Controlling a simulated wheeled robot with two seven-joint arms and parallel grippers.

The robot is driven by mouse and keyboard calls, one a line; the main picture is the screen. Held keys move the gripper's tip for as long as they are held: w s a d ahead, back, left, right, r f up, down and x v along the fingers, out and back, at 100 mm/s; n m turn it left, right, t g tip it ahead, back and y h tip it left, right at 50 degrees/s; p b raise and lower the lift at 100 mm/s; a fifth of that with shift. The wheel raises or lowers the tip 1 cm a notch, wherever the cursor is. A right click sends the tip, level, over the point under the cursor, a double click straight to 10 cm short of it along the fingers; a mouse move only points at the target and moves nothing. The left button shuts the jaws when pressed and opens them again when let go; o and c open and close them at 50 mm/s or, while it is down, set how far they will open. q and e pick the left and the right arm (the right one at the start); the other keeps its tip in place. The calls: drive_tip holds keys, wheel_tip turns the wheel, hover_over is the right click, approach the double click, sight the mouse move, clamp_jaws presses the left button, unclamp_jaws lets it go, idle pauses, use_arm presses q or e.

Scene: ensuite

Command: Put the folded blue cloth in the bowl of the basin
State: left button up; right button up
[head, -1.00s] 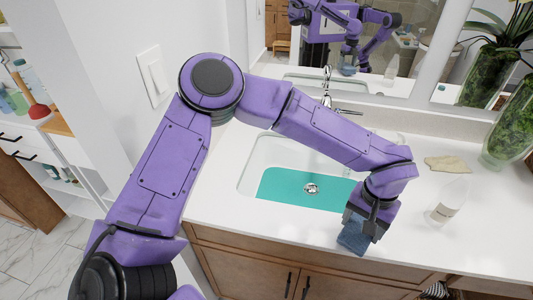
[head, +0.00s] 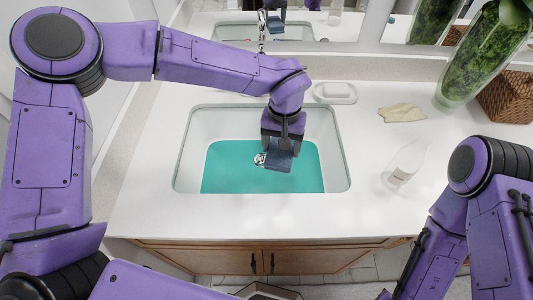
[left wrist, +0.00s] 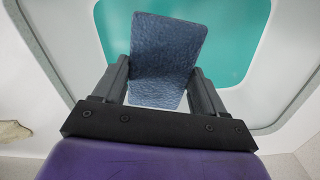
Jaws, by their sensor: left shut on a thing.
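The folded blue cloth (head: 279,161) is held between the fingers of my left gripper (head: 283,148), over the bowl of the basin. In the left wrist view the cloth (left wrist: 167,60) hangs between both fingers (left wrist: 160,88), with the teal floor of the bowl beyond it. The basin (head: 190,150) is a white rectangular bowl with a teal bottom and a metal drain (head: 260,159), partly covered by the gripper. The cloth's height above the bottom is hard to tell. My right arm shows at the lower right, but its gripper is out of view.
A tap (head: 262,30) stands behind the basin. A soap dish (head: 335,92), a beige cloth (head: 402,113), a clear bottle (head: 404,165) and a tall glass vase (head: 478,60) are on the counter to the right. The counter front (head: 240,220) is clear.

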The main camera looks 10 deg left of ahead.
sight(272, 144)
use_arm(q)
drive_tip(key=n, duration=0.2)
drive_tip(key=w+a+f+n, duration=0.1)
drive_tip(key=shift+w+a+n+b, duration=0.1)
drive_tip(key=shift+a+n+b, duration=0.05)
drive_tip(key=shift+n+b, duration=0.25)
drive_tip(key=n, duration=0.1)
drive_tip(key=a+n, duration=0.1)
drive_tip(key=n, duration=0.1)
drive_tip(key=shift+s+a+f+n, duration=0.15)
drive_tip(key=shift+s+f+n, duration=0.1)
drive_tip(key=shift+n, duration=0.15)
drive_tip(key=s+a+f+m+b, duration=0.25)
drive_tip(key=a+m, duration=0.45)
drive_tip(key=m, duration=0.9)
drive_tip(key=s+a+f+m+b, duration=0.1)
drive_tip(key=a+f+m+b, duration=0.35)
drive_tip(key=m, duration=1.15)
drive_tip(key=f, duration=0.2)
drive_tip(key=a+f+p, duration=0.1)
drive_tip(key=f, duration=0.2)
drive_tip(key=a+f+p, duration=0.1)
drive_tip(key=f, duration=0.1)
drive_tip(key=shift+w+f, duration=0.1)
drive_tip(key=shift+f, duration=0.35)
use_arm(e)
wheel_tip(272, 144, down, 5)
drive_tip(key=shift+f, duration=0.2)
